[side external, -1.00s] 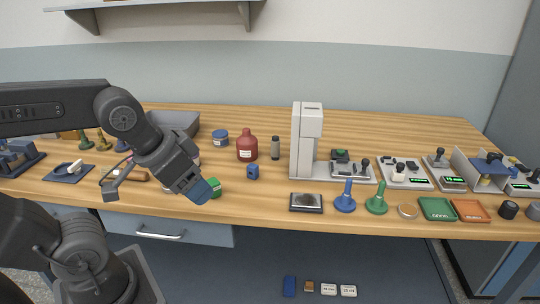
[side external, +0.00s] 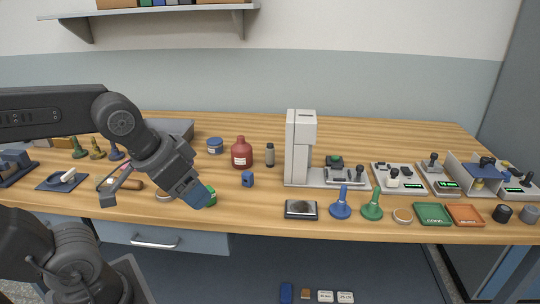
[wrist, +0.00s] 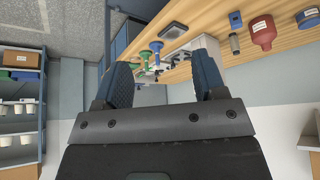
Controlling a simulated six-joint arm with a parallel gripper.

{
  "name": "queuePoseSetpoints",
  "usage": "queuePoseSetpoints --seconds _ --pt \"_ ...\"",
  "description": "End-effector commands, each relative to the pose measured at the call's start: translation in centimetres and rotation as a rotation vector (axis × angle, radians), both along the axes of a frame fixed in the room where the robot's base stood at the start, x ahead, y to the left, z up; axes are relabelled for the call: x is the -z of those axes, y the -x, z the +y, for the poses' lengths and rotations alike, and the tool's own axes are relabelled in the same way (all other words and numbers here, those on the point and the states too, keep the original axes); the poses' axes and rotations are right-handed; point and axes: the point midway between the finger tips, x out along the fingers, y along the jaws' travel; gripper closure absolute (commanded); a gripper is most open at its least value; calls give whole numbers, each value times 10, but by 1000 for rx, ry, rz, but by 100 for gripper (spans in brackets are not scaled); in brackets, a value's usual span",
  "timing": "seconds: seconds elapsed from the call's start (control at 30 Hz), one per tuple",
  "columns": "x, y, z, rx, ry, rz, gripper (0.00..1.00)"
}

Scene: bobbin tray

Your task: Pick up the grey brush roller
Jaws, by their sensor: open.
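I cannot make out the grey brush roller for certain. A short grey cylinder (side external: 529,214) stands at the far right end of the bench, and a small upright grey cylinder with a dark top (side external: 270,155) stands right of the red bottle. A brown handle (side external: 132,184) lies at the left, partly behind my arm. My gripper (side external: 199,194) hangs near the front edge, in front of a green object (side external: 210,197) that it partly hides. In the wrist view my gripper (wrist: 162,78) has its two blue-tipped fingers apart with nothing held between them.
A red bottle (side external: 241,153), a blue block (side external: 248,180) and a blue jar (side external: 215,146) stand near mid-bench. A tall white device (side external: 300,148), stamps and trays (side external: 433,214) crowd the right.

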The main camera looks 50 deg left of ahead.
Motion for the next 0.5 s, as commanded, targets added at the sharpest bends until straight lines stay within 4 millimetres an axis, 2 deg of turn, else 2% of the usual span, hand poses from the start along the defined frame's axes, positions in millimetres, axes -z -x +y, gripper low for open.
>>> queuePoseSetpoints --seconds 0.17,0.27,0.37,0.5 --pt "-19 -53 17 -59 1 4 36" --pt "-27 -99 36 -106 0 0 36" --pt "-30 -144 59 -154 1 -4 36" --pt "-20 -206 100 -219 0 -8 36"
